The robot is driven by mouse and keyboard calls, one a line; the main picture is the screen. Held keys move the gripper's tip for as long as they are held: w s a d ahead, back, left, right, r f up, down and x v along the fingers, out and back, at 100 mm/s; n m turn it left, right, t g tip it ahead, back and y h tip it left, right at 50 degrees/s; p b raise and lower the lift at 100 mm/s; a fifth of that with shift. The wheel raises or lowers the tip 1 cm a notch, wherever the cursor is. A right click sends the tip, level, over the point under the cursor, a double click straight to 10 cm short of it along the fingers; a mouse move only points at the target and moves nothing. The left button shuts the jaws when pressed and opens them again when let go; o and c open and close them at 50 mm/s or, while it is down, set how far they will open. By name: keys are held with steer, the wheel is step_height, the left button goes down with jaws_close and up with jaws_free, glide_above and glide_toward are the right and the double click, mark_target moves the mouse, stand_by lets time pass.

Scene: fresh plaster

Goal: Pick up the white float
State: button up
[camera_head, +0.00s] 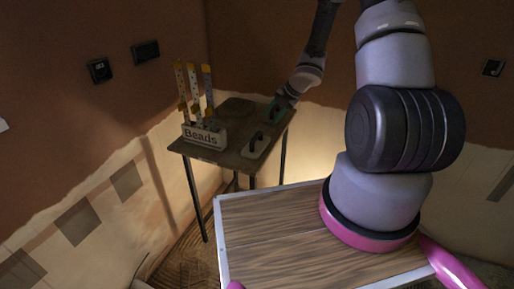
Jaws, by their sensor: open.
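The float (250,152) lies on the small wooden table (212,155), near its front right edge. It looks like a pale plate with a dark handle on top. My gripper (275,112) is at the back right of the table, behind and to the right of the float and apart from it. It is small and dark in this view, and its fingers are hard to make out. A dark green shape shows right at its tips; I cannot tell whether it is part of the gripper or a separate thing.
A box labelled "Beads" (205,137) stands on the table's left side, with tall patterned strips (194,85) upright in it. A flat dark item (237,107) lies at the back. Walls close in behind the table. My wood-topped base is in front.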

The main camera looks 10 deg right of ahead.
mark_target(258, 135)
steer(key=shift+n+y, duration=0.3)
steer(key=a+f, duration=0.2)
steer(key=f, duration=0.1)
steer(key=a+f, duration=0.1)
steer(key=f, duration=0.1)
steer(key=shift+w+f, duration=0.15)
steer(key=shift+w, duration=0.15)
steer(key=x, duration=0.4)
steer(key=shift+s+a+f, duration=0.15)
steer(key=shift+s+f, duration=0.1)
steer(key=shift+f, duration=0.15)
steer(key=shift+w+a+f, duration=0.25)
steer(key=shift+w+f, duration=0.05)
steer(key=shift+f, duration=0.2)
jaws_close()
